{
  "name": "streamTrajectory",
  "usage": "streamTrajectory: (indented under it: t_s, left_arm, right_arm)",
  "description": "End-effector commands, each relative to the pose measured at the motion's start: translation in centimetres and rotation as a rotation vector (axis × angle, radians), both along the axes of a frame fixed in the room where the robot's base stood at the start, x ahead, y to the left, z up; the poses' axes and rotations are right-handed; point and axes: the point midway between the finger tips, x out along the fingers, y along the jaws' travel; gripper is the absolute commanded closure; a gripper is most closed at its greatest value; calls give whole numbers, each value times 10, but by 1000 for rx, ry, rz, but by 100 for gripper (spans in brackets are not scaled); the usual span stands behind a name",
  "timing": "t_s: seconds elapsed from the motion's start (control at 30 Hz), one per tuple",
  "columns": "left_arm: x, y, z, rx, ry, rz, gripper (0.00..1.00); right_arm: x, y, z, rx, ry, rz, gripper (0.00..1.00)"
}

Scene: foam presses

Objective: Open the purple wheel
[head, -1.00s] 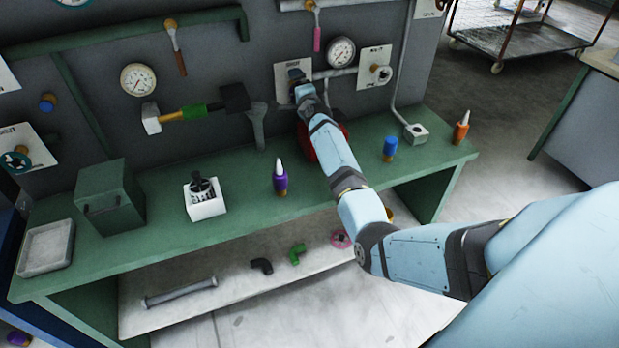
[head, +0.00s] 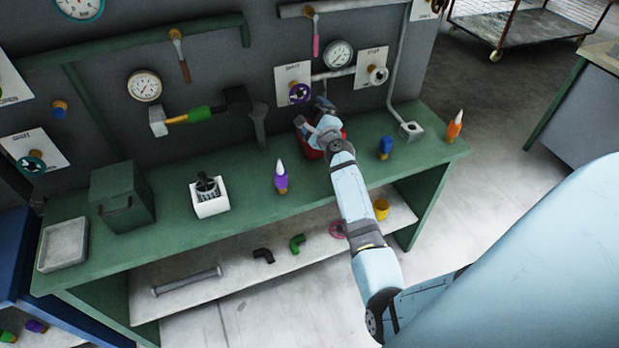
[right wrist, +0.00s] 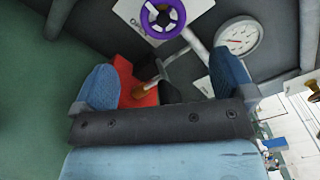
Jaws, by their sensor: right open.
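The purple wheel (head: 299,93) sits on a white plate (head: 290,73) on the grey wall panel, above the bench. It also shows at the top of the right wrist view (right wrist: 163,17), clear of the fingers. My right gripper (head: 322,110) is just below and to the right of the wheel, apart from it. In the right wrist view its two blue fingers (right wrist: 172,85) are spread wide, with nothing held between them. My left gripper is not in view.
A red object (head: 309,145) stands on the green bench (head: 240,165) behind my right gripper. A blue bottle (head: 385,146) and a purple bottle (head: 281,180) stand on the bench.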

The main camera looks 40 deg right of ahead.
Motion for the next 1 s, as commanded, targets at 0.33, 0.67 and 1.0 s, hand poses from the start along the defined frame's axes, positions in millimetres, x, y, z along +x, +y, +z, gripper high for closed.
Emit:
streamTrajectory:
  t_s: [0.33,0.67,1.0]
  left_arm:
    - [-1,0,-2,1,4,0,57]
    - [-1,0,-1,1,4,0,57]
    - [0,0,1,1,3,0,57]
  right_arm:
    - [-45,39,-43,-411,177,113,0]
    - [-88,76,-75,-741,293,228,0]
    - [-121,103,-96,-965,355,319,0]
